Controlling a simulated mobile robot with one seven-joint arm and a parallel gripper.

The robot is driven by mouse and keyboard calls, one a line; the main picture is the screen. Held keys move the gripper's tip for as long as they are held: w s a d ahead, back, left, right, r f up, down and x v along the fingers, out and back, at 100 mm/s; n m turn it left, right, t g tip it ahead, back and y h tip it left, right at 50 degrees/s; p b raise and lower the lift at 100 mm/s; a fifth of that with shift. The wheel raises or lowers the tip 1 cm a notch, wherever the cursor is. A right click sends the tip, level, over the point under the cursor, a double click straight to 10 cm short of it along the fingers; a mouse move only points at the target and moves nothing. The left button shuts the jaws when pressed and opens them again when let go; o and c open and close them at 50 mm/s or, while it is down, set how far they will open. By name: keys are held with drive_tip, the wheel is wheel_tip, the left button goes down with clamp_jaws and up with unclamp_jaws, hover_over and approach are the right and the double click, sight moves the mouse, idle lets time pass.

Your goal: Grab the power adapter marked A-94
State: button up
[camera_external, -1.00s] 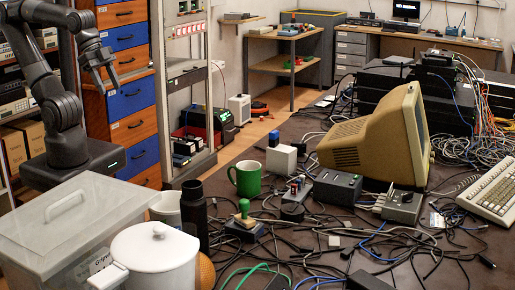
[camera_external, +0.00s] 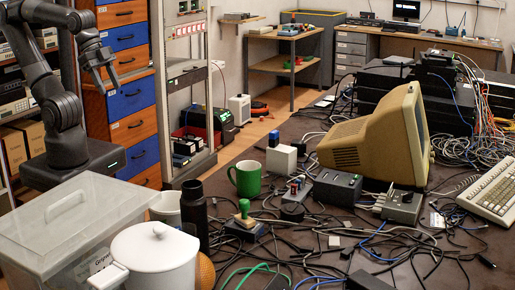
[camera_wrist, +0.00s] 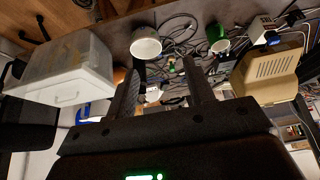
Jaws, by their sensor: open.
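My gripper (camera_external: 104,80) is raised at the upper left in the external view, well away from the cluttered table. In the wrist view its two fingers (camera_wrist: 162,80) are apart with nothing held between them. No A-94 marking is readable in either view, so I cannot tell which item is that power adapter. Box-like items on the table include a black box (camera_external: 337,187), a grey box (camera_external: 403,207), a white block (camera_external: 281,160) and a black block (camera_external: 368,282) at the front edge.
Tangled cables cover the dark table (camera_external: 470,262). A lidded clear bin (camera_external: 60,235), white pot (camera_external: 158,262), black bottle (camera_external: 194,215), green mug (camera_external: 246,178) and green-handled stamp (camera_external: 244,210) stand at the left. A beige monitor (camera_external: 365,145) and keyboard (camera_external: 492,192) are at the right.

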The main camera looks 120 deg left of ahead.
drive_tip(key=o, duration=0.4)
